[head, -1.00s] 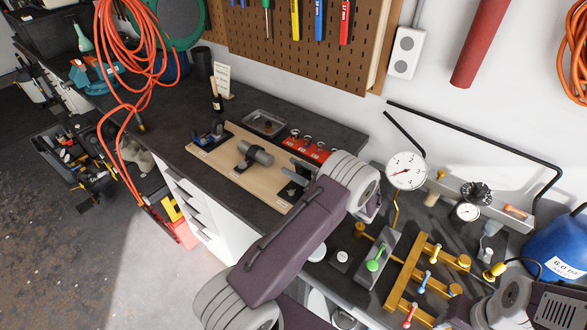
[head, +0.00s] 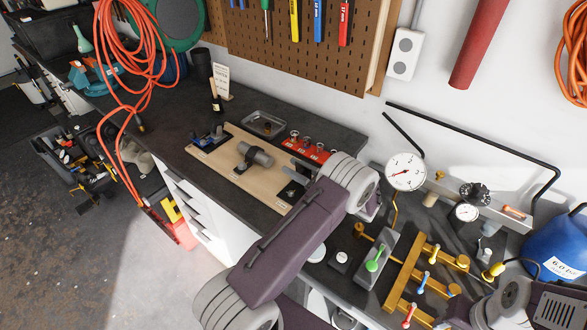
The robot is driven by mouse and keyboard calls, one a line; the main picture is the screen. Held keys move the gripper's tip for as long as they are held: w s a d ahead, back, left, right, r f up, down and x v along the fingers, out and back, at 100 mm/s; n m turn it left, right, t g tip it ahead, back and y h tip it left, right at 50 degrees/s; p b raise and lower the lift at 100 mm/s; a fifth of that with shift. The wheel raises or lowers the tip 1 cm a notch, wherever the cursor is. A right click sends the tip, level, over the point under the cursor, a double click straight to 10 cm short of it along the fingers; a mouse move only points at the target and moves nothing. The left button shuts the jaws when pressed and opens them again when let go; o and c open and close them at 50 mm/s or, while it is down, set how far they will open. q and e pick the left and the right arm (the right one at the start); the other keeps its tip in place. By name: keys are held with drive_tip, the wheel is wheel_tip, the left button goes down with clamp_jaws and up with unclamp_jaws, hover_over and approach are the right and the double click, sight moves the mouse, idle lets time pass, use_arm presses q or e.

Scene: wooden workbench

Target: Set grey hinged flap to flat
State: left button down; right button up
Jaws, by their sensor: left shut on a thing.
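A light wooden board (head: 230,166) lies on the dark bench top. At its right end is a black base (head: 291,191) with a grey hinged flap (head: 296,174), partly hidden by my left arm. The flap looks tilted, but its exact angle is hard to tell. My left gripper (head: 312,180) is at the flap, shut on it; its fingers are mostly hidden behind my wrist. My right gripper is not in view; only part of that arm shows at the bottom right.
The board also bears a grey cylinder in a black holder (head: 256,156) and a blue-and-black fixture (head: 208,138). Behind it are a metal tray (head: 264,122) and a red socket rail (head: 308,148). Gauges (head: 406,172) and brass pipework (head: 428,262) stand at the right.

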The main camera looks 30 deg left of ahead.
use_arm(q)
drive_tip(key=shift+w+m, duration=0.5)
drive_tip(key=shift+m, duration=0.6)
drive_tip(key=shift+w+d+m, duration=0.1)
drive_tip(key=shift+w+m, duration=0.4)
drive_tip(key=shift+m, duration=0.4)
drive_tip(key=shift+w+m, duration=0.45)
drive_tip(key=shift+m, duration=0.45)
drive_tip(key=c, duration=1.2)
unclamp_jaws()
drive_tip(key=shift+o, duration=0.2)
drive_tip(key=shift+d, duration=0.1)
drive_tip(key=d+b, duration=0.2)
drive_tip(key=d, duration=0.7)
drive_tip(key=shift+s, duration=0.35)
